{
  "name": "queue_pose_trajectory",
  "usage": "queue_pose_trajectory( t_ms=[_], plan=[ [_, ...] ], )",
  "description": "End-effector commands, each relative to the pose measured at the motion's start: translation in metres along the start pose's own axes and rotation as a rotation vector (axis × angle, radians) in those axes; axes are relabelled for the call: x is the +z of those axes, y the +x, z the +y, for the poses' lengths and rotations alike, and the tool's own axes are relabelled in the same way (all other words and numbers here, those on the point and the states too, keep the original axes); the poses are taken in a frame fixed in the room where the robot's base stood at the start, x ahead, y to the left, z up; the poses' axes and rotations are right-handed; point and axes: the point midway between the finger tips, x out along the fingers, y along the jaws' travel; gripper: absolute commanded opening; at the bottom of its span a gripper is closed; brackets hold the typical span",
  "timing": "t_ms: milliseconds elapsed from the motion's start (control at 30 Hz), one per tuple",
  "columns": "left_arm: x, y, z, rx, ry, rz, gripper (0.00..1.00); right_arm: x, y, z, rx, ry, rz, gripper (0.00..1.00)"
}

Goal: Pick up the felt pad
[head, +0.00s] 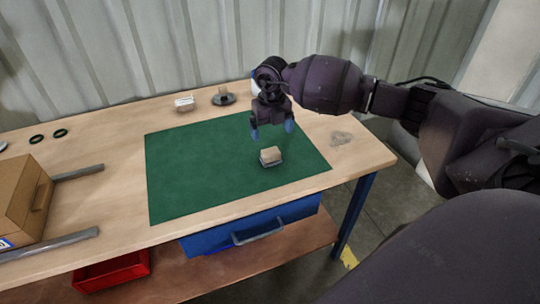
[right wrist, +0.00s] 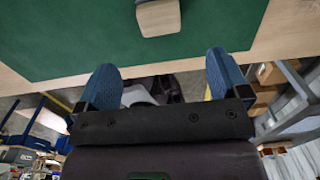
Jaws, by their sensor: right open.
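A small block with a beige top and a paler, greyish lower part, which looks like the felt pad (head: 270,155), lies on the green mat (head: 195,170) near its right front part. It also shows at the top edge of the right wrist view (right wrist: 160,17), partly cut off by the frame. My right gripper (head: 272,130) is open and empty, with its blue fingertips above and just behind the pad, apart from it. In the right wrist view the two fingers (right wrist: 163,73) stand wide apart with nothing between them. My left gripper is not in view.
A white block (head: 184,104) and a dark disc with a beige piece (head: 223,98) stand behind the mat. The mat around the pad is clear.

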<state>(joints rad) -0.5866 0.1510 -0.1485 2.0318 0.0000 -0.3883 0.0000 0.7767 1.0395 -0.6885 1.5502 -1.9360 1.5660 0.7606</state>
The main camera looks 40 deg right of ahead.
Motion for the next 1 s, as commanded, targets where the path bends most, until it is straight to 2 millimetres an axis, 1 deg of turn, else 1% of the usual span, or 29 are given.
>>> queue_pose_trajectory(
  t_ms=[33,300,567,833,900,1000],
  plan=[
    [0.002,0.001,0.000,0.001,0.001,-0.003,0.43,-0.001,0.008,0.000,0.000,0.000,0.004,0.94],
    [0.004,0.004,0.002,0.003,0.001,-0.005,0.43,0.000,0.046,0.000,0.001,-0.002,0.004,0.94],
    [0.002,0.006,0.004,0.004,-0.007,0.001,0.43,0.002,0.061,0.001,0.003,-0.003,0.003,0.94],
    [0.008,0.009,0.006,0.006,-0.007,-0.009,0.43,0.006,0.097,0.000,0.002,-0.003,0.004,0.94],
    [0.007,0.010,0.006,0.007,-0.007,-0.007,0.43,0.006,0.102,0.000,0.002,-0.004,0.003,0.94],
    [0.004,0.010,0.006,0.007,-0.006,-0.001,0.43,0.006,0.103,0.000,0.003,-0.004,0.001,0.94]
  ],
)
